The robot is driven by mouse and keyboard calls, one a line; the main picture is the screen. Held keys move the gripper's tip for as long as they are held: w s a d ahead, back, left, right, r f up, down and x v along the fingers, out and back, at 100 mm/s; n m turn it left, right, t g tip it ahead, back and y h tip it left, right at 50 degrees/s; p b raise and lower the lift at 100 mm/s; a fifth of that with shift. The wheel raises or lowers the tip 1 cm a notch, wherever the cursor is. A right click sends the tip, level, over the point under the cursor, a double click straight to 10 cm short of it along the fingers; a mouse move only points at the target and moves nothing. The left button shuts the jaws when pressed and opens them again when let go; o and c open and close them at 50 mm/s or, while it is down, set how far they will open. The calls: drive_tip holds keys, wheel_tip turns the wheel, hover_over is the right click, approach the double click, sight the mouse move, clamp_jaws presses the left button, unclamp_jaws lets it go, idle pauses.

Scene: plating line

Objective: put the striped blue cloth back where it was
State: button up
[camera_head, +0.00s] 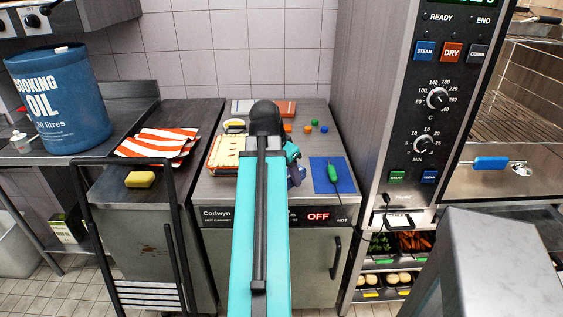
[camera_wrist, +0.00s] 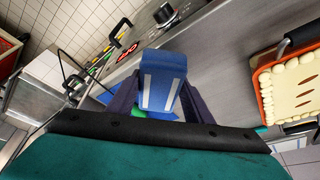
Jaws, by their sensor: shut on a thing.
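The striped blue cloth (camera_wrist: 163,75), blue with two white stripes, is between the purple fingers of my gripper (camera_wrist: 158,97) in the wrist view. My gripper is shut on it. In the head view my gripper (camera_head: 293,163) is over the hot cabinet top (camera_head: 265,205), mostly hidden behind my teal arm. The cloth is largely hidden there too. A blue mat (camera_head: 345,184) with a green-handled tool (camera_head: 333,172) on it lies to the right of my gripper. I cannot tell whether the cloth touches the worktop.
A pie in an orange dish (camera_head: 227,156) stands left of my gripper; it also shows in the wrist view (camera_wrist: 295,88). Several small coloured pieces (camera_head: 308,129) lie behind. A red-and-white striped cloth (camera_head: 160,142) and a yellow sponge (camera_head: 140,179) lie left. A tall oven (camera_head: 425,110) bounds the right.

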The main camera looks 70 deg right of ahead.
drive_tip(key=shift+w+d+f+p, duration=0.2)
drive_tip(key=shift+w+d, duration=0.65)
drive_tip(key=shift+d, duration=0.6)
drive_tip(key=shift+w+d+f+p, duration=0.15)
drive_tip(key=shift+w+d+p, duration=0.15)
drive_tip(key=shift+w+d, duration=0.85)
drive_tip(key=shift+w+d+f+p, duration=0.2)
drive_tip(key=shift+w+d, duration=0.3)
drive_tip(key=shift+d, duration=1.3)
drive_tip(key=shift+d, duration=0.15)
drive_tip(key=shift+w+d, duration=0.35)
drive_tip(key=shift+d, duration=0.15)
drive_tip(key=shift+a+f+p, duration=0.1)
drive_tip(key=shift+f+p, duration=0.6)
drive_tip(key=shift+f, duration=1.05)
drive_tip(key=shift+f, duration=0.15)
